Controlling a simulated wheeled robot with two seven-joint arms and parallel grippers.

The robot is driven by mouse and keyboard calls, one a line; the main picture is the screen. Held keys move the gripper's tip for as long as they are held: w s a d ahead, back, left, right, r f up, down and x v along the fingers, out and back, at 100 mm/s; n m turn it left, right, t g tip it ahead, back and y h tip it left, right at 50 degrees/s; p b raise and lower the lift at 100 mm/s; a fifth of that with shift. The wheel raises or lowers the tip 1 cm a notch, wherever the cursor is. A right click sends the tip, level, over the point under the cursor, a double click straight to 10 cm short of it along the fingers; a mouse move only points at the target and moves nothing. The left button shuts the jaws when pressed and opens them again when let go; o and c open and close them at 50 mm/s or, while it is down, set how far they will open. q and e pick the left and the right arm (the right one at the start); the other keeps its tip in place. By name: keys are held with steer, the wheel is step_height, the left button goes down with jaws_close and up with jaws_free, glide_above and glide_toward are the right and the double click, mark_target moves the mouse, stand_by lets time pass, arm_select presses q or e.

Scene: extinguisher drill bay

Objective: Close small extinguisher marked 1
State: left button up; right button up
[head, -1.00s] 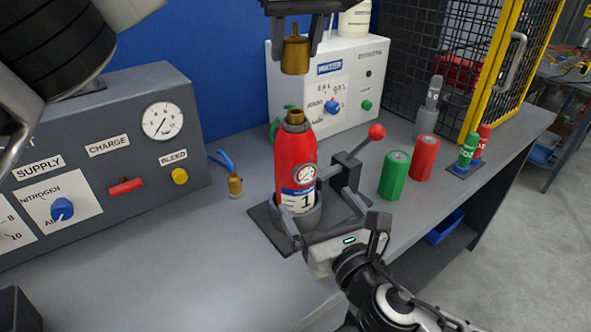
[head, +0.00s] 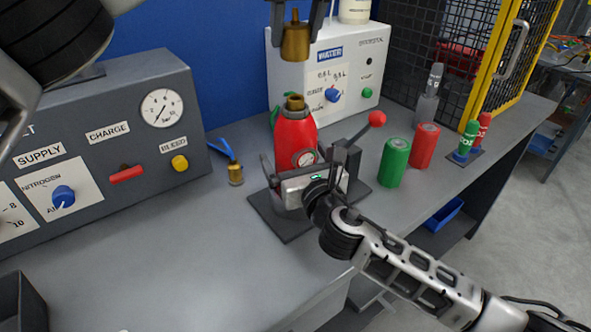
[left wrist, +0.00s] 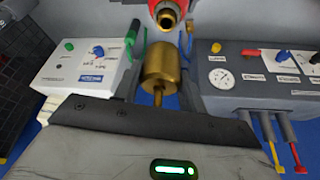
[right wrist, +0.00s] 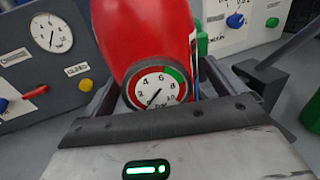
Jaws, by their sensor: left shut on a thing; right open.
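The small red extinguisher (head: 294,132) stands upright in a dark clamp base (head: 285,228), its brass neck open at the top. Its gauge (right wrist: 157,88) faces the right wrist camera; its label is hidden behind my right gripper. My left gripper (head: 297,18) is shut on a brass valve head (head: 296,42) and holds it above the neck, apart from it. The valve head also shows in the left wrist view (left wrist: 161,68), with the red extinguisher (left wrist: 168,12) beyond it. My right gripper (head: 306,165) is open, its fingers on either side of the extinguisher's body.
A lever with a red knob (head: 377,118) rises beside the clamp. Green (head: 394,162) and red (head: 424,146) cylinders stand to its right. The grey charge panel (head: 110,150) is left, the white water box (head: 340,75) behind. A brass fitting with blue handle (head: 235,173) stands between.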

mark_target(296, 61)
steer(key=shift+w+a, duration=0.15)
steer(key=shift+w, duration=0.25)
steer(key=c, duration=1.5)
arm_select(q)
steer(key=shift+s+f, duration=0.1)
steer(key=shift+f, duration=2.35)
steer(key=shift+f, duration=0.9)
steer(key=shift+f, duration=0.6)
arm_select(e)
steer(key=shift+f, duration=0.1)
